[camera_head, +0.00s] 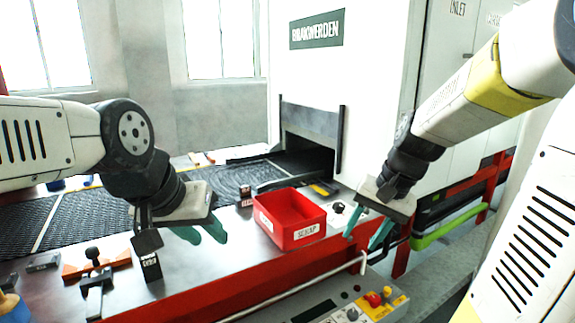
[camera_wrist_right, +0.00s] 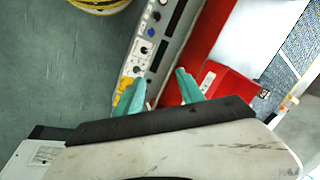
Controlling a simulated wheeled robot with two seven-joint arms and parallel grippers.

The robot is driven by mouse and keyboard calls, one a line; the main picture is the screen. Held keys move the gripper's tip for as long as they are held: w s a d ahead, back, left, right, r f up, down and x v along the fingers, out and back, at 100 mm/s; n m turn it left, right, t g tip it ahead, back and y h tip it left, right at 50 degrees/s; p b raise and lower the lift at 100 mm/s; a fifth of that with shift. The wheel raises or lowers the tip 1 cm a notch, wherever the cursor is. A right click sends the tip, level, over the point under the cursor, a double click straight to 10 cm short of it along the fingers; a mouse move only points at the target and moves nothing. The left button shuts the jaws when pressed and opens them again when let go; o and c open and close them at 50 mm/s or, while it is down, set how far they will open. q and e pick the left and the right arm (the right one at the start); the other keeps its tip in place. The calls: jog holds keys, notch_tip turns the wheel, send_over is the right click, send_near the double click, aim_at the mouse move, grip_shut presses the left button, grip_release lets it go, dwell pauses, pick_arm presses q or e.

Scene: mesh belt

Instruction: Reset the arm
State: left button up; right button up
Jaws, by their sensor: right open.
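My right gripper (camera_head: 367,234) hangs to the right of the red bin, above the front edge of the work surface. Its teal fingers are apart with nothing between them, and they also show in the right wrist view (camera_wrist_right: 160,90). My left gripper (camera_head: 208,236) is over the work surface to the left of the red bin. Its teal fingers show side by side below a grey body; whether they are parted is hard to tell, and no held thing shows clearly.
The red bin (camera_head: 310,236) with a label stands on the work surface. Behind it the mesh belt (camera_head: 222,180) runs into the white machine's opening. A control panel (camera_head: 345,307) with a red button is in front. A handled tool (camera_head: 95,278) and a black block (camera_head: 149,262) are at left.

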jog(key=s+a+r+n+t, duration=0.2)
jog(key=s+r+n+t, duration=0.2)
jog(key=s+r, duration=0.3)
jog(key=s, duration=0.3)
jog(key=shift+n+h, duration=0.4)
